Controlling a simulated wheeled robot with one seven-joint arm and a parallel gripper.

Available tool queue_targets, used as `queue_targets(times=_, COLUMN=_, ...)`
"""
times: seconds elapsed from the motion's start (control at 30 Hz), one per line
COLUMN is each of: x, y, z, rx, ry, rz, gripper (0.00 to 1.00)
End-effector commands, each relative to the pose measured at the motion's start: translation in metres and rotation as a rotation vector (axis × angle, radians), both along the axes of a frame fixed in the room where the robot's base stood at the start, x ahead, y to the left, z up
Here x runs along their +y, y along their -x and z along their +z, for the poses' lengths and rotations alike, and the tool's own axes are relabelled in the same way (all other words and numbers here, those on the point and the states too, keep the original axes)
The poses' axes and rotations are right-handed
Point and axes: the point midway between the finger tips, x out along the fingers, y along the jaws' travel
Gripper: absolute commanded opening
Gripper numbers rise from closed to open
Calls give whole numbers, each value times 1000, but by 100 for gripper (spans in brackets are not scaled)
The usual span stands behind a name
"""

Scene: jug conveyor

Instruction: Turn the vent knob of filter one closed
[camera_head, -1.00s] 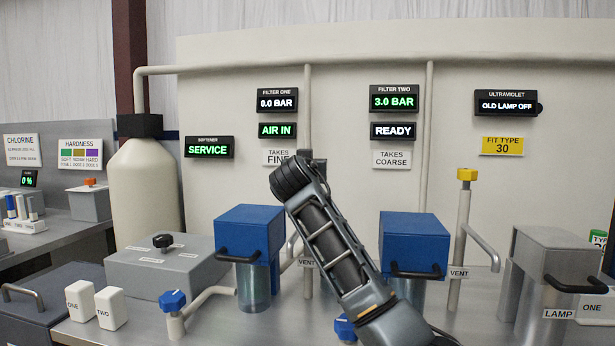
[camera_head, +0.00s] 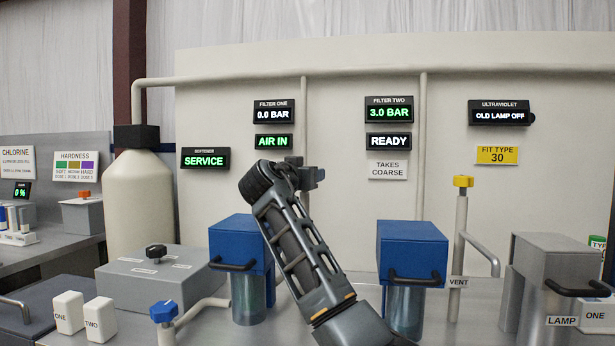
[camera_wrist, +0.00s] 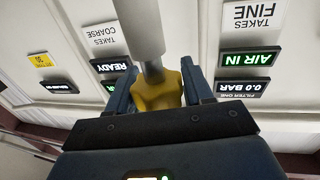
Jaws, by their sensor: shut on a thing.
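The vent knob of filter one (camera_wrist: 160,92) shows as a yellow knob on a pale pipe in the wrist view. My gripper (camera_wrist: 162,86) is shut on it, with one dark finger on each side. In the head view my gripper (camera_head: 312,176) is partly hidden behind my arm, and the knob and its vent label are not visible. Filter one (camera_head: 240,246), a blue head over a clear bowl, stands just left of my arm. Its displays (camera_head: 273,110) read 0.0 BAR and AIR IN.
Filter two (camera_head: 412,250) stands right of my arm, with its own yellow vent knob (camera_head: 463,181) on a pipe. A blue valve knob (camera_head: 163,311), a grey softener box (camera_head: 165,278) and two white blocks (camera_head: 84,315) are at the left. The ultraviolet unit (camera_head: 556,262) is at the right.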

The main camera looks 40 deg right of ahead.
Motion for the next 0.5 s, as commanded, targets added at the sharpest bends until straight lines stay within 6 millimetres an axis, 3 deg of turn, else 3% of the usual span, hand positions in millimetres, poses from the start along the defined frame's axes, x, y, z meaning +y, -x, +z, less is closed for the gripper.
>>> queue_targets(times=0.03, x=-1, y=0, z=4, rx=-5, ry=4, rz=1, gripper=20)
queue_targets(times=0.07, x=-1, y=0, z=4, rx=-6, ry=5, rz=1, gripper=53)
queue_targets(times=0.1, x=-1, y=0, z=4, rx=-6, ry=5, rz=2, gripper=56)
queue_targets(times=0.27, x=0, y=0, z=3, rx=-4, ry=4, rz=2, gripper=72)
queue_targets(times=0.5, x=1, y=0, z=2, rx=-3, ry=2, rz=2, gripper=72)
